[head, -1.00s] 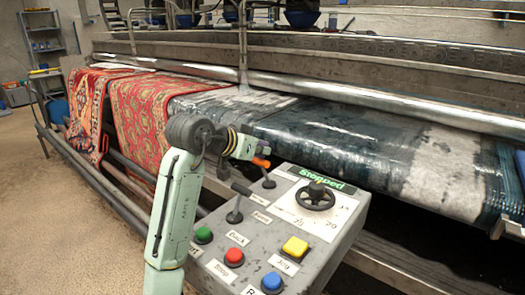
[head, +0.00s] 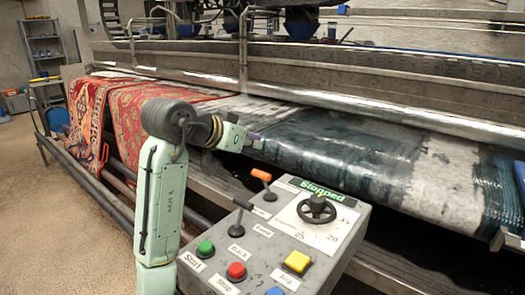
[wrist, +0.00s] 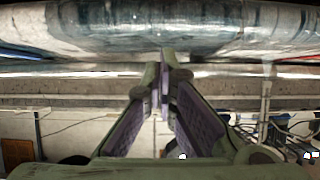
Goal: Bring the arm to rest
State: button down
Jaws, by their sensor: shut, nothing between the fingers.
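My gripper (head: 255,142) is at the end of my pale green arm, above and behind the far left edge of the control panel (head: 350,240). In the head view its tip is small, in front of the dark wet rug (head: 335,140). In the wrist view the two fingers (wrist: 164,72) come together at their tips, with nothing between them. The arm is bent at its dark elbow joint and stands apart from the panel's levers in the picture.
The panel carries an orange-tipped lever (head: 261,175), a dark lever (head: 243,203), a handwheel (head: 316,208), coloured buttons and a green "Stopped" sign (head: 320,190). Red patterned rugs (head: 140,115) hang over the machine behind. Open floor (head: 30,190) lies at left.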

jog(key=shift+v, duration=0.8)
